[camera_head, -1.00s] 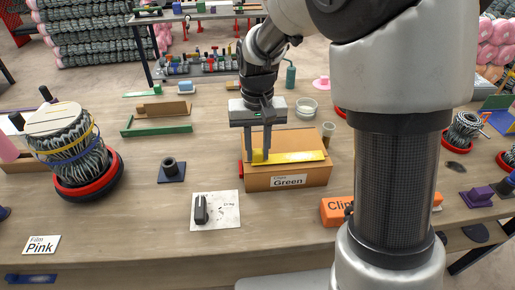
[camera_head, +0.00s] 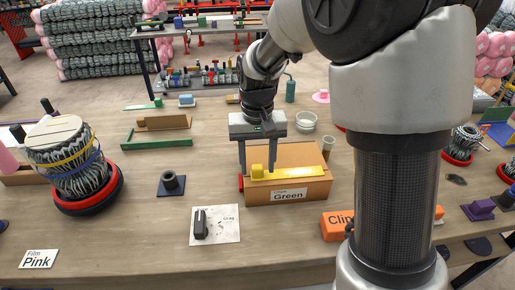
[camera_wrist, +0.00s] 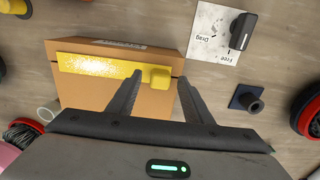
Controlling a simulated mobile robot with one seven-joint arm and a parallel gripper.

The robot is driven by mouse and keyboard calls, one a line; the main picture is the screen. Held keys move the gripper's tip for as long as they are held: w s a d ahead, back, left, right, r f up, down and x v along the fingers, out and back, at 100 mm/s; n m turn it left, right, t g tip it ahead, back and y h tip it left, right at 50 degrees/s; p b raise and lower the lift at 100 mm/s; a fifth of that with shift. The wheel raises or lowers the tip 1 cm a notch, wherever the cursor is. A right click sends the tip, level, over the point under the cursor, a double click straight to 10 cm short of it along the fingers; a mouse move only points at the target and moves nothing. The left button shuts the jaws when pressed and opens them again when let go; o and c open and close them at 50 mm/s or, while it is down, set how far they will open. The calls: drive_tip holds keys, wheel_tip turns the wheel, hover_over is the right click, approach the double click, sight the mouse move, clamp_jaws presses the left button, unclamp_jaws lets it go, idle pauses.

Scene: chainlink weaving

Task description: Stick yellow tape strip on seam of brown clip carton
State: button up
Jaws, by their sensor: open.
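The brown clip carton (camera_head: 315,188) stands on the table with a "Clips Green" label on its front. The yellow tape strip (camera_head: 297,172) lies lengthwise along its top, near the labelled front edge; I cannot make out the seam. A raised yellow tab (camera_head: 259,171) sits at the strip's left end. My gripper (camera_head: 258,170) points down over that end, open, with a finger on each side of the tab. In the wrist view the tab (camera_wrist: 160,77) sits between the fingertips (camera_wrist: 160,76), with gaps on both sides. The strip (camera_wrist: 95,66) extends left from it.
A white card with a black knob (camera_head: 201,225) lies in front of the carton. A dark post on a base (camera_head: 171,184) stands left. An orange clip box (camera_head: 337,226) is front right. Behind are a green strip (camera_head: 157,142), brown tray (camera_head: 165,123) and glass bowl (camera_head: 306,121).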

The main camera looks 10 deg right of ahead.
wheel_tip(320, 180, up, 17)
drive_tip(key=p, duration=0.1)
drive_tip(key=shift+p, duration=0.3)
drive_tip(key=shift+r, duration=0.15)
drive_tip(key=s+d+r+t+p, duration=0.2)
drive_tip(key=s+d, duration=0.2)
drive_tip(key=s, duration=0.5)
drive_tip(key=s+d+r+t+p, duration=0.2)
drive_tip(key=s+d+t+p, duration=0.1)
drive_tip(key=s, duration=0.6)
drive_tip(key=shift+s+d+r+t, duration=0.2)
drive_tip(key=shift+d+t, duration=0.1)
drive_tip(key=shift+d, duration=0.3)
drive_tip(key=shift+d, duration=0.1)
